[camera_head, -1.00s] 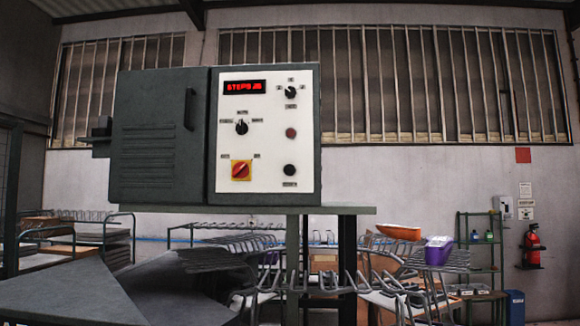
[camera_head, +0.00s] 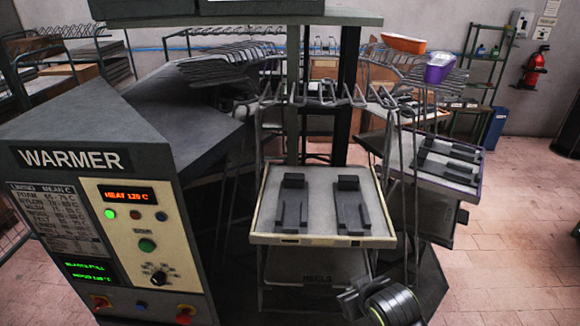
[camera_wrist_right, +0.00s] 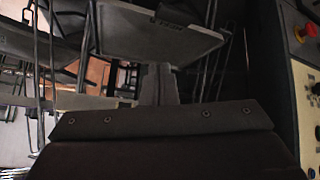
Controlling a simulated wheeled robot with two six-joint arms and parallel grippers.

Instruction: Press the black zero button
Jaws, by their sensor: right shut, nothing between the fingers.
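The black zero button is not in view now. Only the bottom edge of the dark press cabinet with its white panel (camera_head: 262,6) shows at the top of the head view, with the panel's controls cut off. My right gripper (camera_head: 358,294) is low at the bottom right of the head view, below the tray with black blocks and well below the cabinet. It is shut and empty. In the right wrist view its dark body with several screws (camera_wrist_right: 160,122) fills the lower middle. My left gripper is not in view.
A warmer (camera_head: 60,200) with lit displays, coloured buttons and a knob stands at left. A pale tray (camera_head: 322,240) holding dark blocks is in the middle. A second tray (camera_head: 405,140) is at right, below a wire rack with an orange and a purple item. Floor at right is clear.

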